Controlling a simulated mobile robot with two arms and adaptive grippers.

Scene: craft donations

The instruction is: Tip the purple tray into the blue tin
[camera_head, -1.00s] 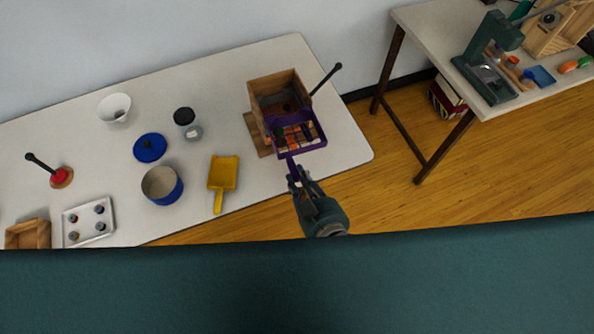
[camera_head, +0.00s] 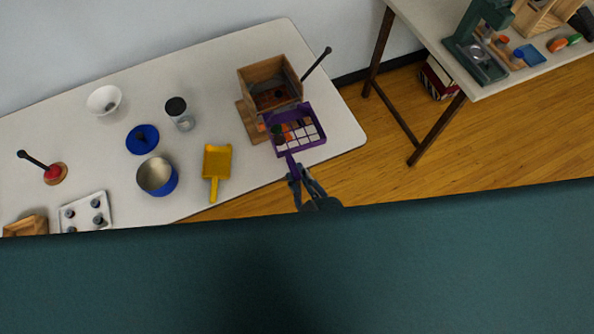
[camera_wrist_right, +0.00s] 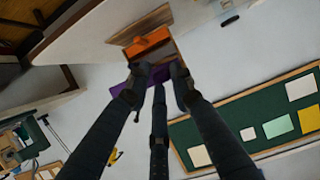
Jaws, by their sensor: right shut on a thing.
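The purple tray (camera_head: 322,141) is a shallow square with a handle and holds several small white, orange and green pieces. My right gripper (camera_head: 295,174) is shut on its handle in the head view. The tray is just in front of the wooden box, partly overlapping it in the picture. In the right wrist view my right gripper (camera_wrist_right: 155,85) has a bit of the purple tray (camera_wrist_right: 122,85) between and beside its fingers. The blue tin (camera_head: 171,184) stands open and upright at the left, apart from the tray; its inside looks empty. My left gripper is not in view.
The wooden box (camera_head: 249,80) stands behind the tray. A yellow scoop (camera_head: 217,160) lies between the tin and the tray. A blue lid (camera_head: 142,139), a dark-lidded jar (camera_head: 184,122) and a white bowl (camera_head: 104,101) are near the tin. The table's front edge is close.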

